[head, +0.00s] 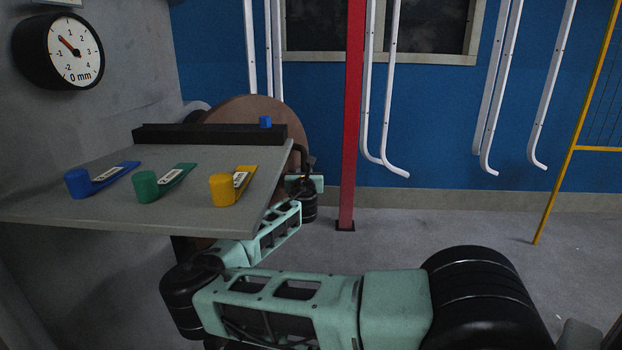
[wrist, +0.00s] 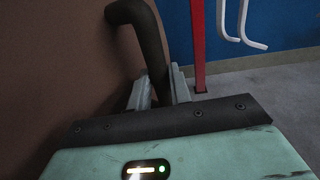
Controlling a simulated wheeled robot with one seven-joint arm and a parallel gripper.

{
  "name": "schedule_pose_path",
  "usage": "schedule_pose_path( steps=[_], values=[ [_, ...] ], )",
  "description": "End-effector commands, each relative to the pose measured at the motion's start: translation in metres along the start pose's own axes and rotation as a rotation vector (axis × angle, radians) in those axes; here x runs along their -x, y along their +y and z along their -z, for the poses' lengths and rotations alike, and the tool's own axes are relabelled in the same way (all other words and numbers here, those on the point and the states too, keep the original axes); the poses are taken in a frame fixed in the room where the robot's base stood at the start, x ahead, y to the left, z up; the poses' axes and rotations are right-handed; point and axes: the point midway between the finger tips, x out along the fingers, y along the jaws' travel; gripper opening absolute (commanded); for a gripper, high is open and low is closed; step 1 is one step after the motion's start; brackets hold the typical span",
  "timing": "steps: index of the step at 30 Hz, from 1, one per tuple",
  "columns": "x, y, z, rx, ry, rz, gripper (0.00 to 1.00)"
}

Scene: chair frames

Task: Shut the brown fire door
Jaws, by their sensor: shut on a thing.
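The brown fire door (head: 245,109) shows its rounded top behind the grey shelf in the head view. The shelf hides much of the rest. In the wrist view its brown face (wrist: 50,60) fills the left side. A dark bent handle (wrist: 150,45) stands out from this face, and the handle also shows in the head view (head: 301,152). My gripper (wrist: 161,90) is shut on the handle, with one finger on each side of the bar. In the head view the fingertips are too small and dark to make out.
A grey shelf (head: 80,215) juts out at left, above part of my arm, with blue (head: 78,183), green (head: 147,187) and yellow (head: 222,189) tagged pieces. A red post (head: 350,120) stands right of the door. White tubes (head: 395,90) hang before the blue wall. The floor at right is clear.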

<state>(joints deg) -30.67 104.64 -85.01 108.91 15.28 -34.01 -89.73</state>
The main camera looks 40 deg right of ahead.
Motion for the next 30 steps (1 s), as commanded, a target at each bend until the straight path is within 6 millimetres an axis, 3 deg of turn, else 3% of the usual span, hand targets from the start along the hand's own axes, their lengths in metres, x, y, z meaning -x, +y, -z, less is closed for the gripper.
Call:
schedule_pose_path(
  steps=[1, 15, 27, 28, 30],
  values=[
    [-0.004, 0.015, 0.002, -0.002, 0.000, -0.024, 0.00],
    [-0.038, 0.048, 0.002, -0.002, 0.001, -0.023, 0.00],
    [-0.045, 0.050, 0.000, 0.000, 0.001, -0.014, 0.00],
    [-0.045, 0.050, 0.000, 0.000, 0.001, -0.013, 0.25],
    [-0.045, 0.049, 0.000, 0.000, 0.001, -0.012, 0.45]
  ],
)
